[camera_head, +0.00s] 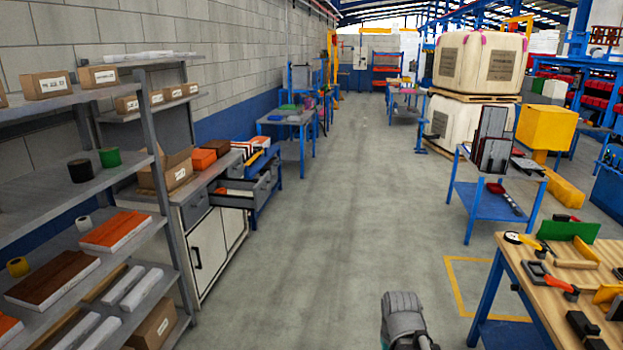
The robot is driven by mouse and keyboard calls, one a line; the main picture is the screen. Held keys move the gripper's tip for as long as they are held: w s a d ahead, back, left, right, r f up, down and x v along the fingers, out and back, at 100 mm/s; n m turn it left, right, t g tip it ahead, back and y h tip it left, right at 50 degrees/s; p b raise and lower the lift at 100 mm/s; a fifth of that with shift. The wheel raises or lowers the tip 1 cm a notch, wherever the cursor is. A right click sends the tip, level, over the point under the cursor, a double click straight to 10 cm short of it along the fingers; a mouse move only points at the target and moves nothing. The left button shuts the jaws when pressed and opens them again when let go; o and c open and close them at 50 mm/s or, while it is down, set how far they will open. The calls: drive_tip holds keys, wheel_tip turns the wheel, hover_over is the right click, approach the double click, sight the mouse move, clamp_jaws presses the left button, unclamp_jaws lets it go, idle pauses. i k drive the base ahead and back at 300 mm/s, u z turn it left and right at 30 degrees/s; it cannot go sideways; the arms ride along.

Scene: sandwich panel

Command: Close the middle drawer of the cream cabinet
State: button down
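The cream cabinet (205,247) stands along the left wall, beyond the metal shelf rack, with cream doors below and a row of grey drawers under its top. A grey drawer (232,202) near the middle of the row is pulled out toward the aisle, with white and orange items in it. The nearer drawer (195,209) looks shut. The far end of the row is partly hidden behind the open drawer. A grey part of my arm shows at the bottom, right of centre, well apart from the cabinet. I cannot make out gripper fingers there.
The metal shelf rack (165,225) stands close on the left, before the cabinet. A wooden-topped workbench (520,268) with tools is at the right front, and a blue table (478,205) stands behind it. The concrete aisle (340,200) between them is clear.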

sight(243, 193)
drive_tip(key=i, duration=2.25)
drive_tip(key=u, duration=0.55)
drive_tip(key=i, duration=1.6)
drive_tip(key=u, duration=0.4)
